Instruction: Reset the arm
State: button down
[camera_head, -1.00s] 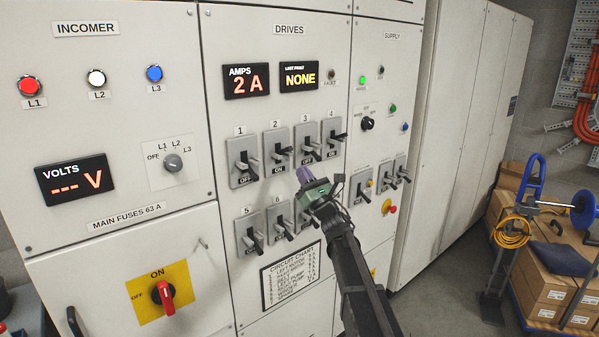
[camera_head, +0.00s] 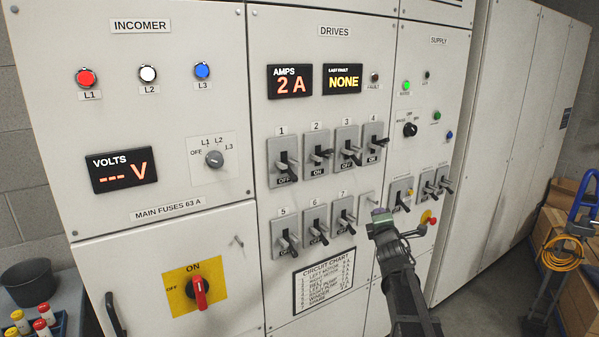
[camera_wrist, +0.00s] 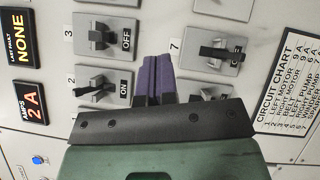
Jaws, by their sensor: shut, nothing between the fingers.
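My gripper (camera_head: 380,214) is in front of the lower right of the DRIVES panel, in the head view, and hides much of the switch at the end of the lower row. In the wrist view its purple fingers (camera_wrist: 157,80) are together with nothing between them. They point at the panel between switch 3 (camera_wrist: 95,38) and switch 7 (camera_wrist: 215,52). Switches 1 (camera_head: 284,162), 2 (camera_head: 317,155), 3 (camera_head: 348,149) and 4 (camera_head: 376,145) form the upper row. Labels read OFF at 1 and 3, ON at 2.
The AMPS display (camera_head: 290,82) reads 2 A and the fault display (camera_head: 344,79) reads NONE. The circuit chart (camera_head: 324,281) is below the switches. The red main handle (camera_head: 199,292) is lower left. Boxes (camera_head: 578,285) and a blue trolley (camera_head: 583,200) stand at right.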

jog(key=s+a+f+m+g, duration=0.2)
jog(key=s+f+m+g, duration=1)
jog(key=s+f+m, duration=0.45)
jog(key=s+a+f+m+g+y, duration=0.1)
jog(key=s+a+g, duration=0.2)
jog(key=s, duration=0.5)
jog(key=s+a+f+m+g+y, duration=0.1)
jog(key=s+a+m+g, duration=0.1)
jog(key=s+a, duration=0.4)
jog(key=s+g, duration=0.1)
jog(key=s, duration=0.1)
jog(key=shift+s+f+g, duration=0.15)
jog(key=shift+s+g, duration=0.15)
jog(key=shift+g, duration=0.1)
jog(key=shift+m, duration=0.25)
